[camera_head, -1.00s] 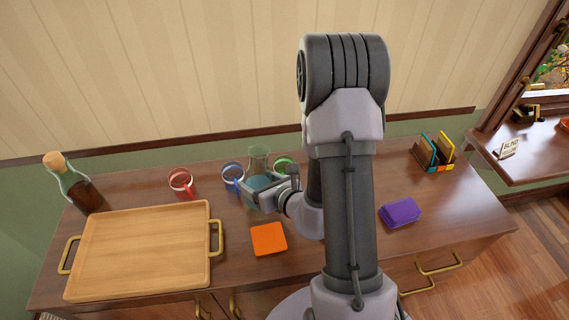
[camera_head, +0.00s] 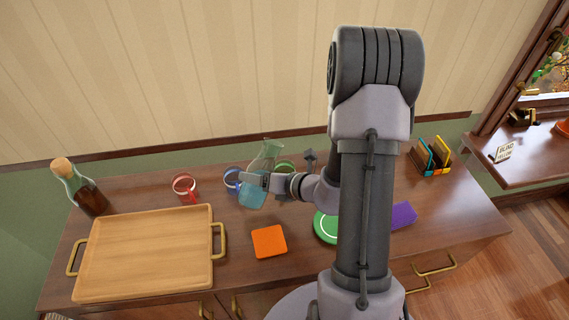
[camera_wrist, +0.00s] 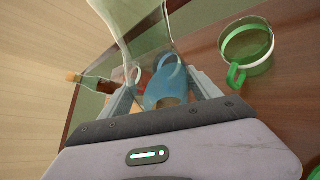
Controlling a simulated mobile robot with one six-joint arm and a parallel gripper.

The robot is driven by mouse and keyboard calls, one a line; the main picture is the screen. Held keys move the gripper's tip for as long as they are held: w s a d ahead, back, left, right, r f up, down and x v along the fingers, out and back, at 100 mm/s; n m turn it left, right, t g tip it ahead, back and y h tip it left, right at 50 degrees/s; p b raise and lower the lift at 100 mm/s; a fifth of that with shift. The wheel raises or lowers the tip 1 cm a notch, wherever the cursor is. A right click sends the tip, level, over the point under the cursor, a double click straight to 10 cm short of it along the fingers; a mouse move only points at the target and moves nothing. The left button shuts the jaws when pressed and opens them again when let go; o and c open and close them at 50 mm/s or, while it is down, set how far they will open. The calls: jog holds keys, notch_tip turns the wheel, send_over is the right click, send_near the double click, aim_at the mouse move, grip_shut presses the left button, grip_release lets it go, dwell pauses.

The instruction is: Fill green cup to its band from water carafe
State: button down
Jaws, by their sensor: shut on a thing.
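The glass carafe (camera_head: 266,155) holds blue-tinted water and leans with its neck to the right in the head view. My gripper (camera_head: 256,181) is shut on it above the worktop. In the wrist view the carafe's clear glass (camera_wrist: 140,20) rises between the fingers, with blue showing below. The green cup (camera_head: 285,166) stands just right of the carafe, partly hidden by my gripper. In the wrist view the green cup (camera_wrist: 247,45) stands upright to the right, apart from the carafe, with its handle toward me.
A blue cup (camera_head: 231,178) stands close left of the carafe, a red cup (camera_head: 185,186) farther left. A corked dark bottle (camera_head: 83,192), wooden tray (camera_head: 150,250), orange square (camera_head: 269,241), green disc (camera_head: 325,228), purple block (camera_head: 404,215) and card holder (camera_head: 432,158) also occupy the worktop.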

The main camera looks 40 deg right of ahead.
jog(key=shift+a+f+m+y, duration=0.2)
jog(key=shift+f+m+y, duration=0.2)
jog(key=shift+f, duration=0.35)
jog(key=shift+a+f+m+y, duration=0.15)
jog(key=shift+f+m+y, duration=0.25)
jog(key=shift+f, duration=0.3)
jog(key=shift+s+a+f+m+b, duration=0.2)
jog(key=shift+f+m+b, duration=0.15)
jog(key=shift+f, duration=0.25)
jog(key=shift+a+f+m+y, duration=0.2)
jog(key=shift+f+m+y, duration=0.25)
jog(key=shift+y, duration=0.25)
jog(key=shift+a+m+y, duration=0.15)
jog(key=shift+m+y, duration=0.35)
jog(key=shift+m, duration=0.1)
dwell(0.7)
jog(key=shift+w+d+r+m+y+p, duration=0.1)
jog(key=shift+d+r+m+y+p, duration=0.25)
jog(key=shift+r+p, duration=0.35)
jog(key=shift+w+d+r+m+y+p, duration=0.1)
jog(key=shift+d+r+m+y+p, duration=0.25)
jog(key=shift+p, duration=0.55)
dwell(2.4)
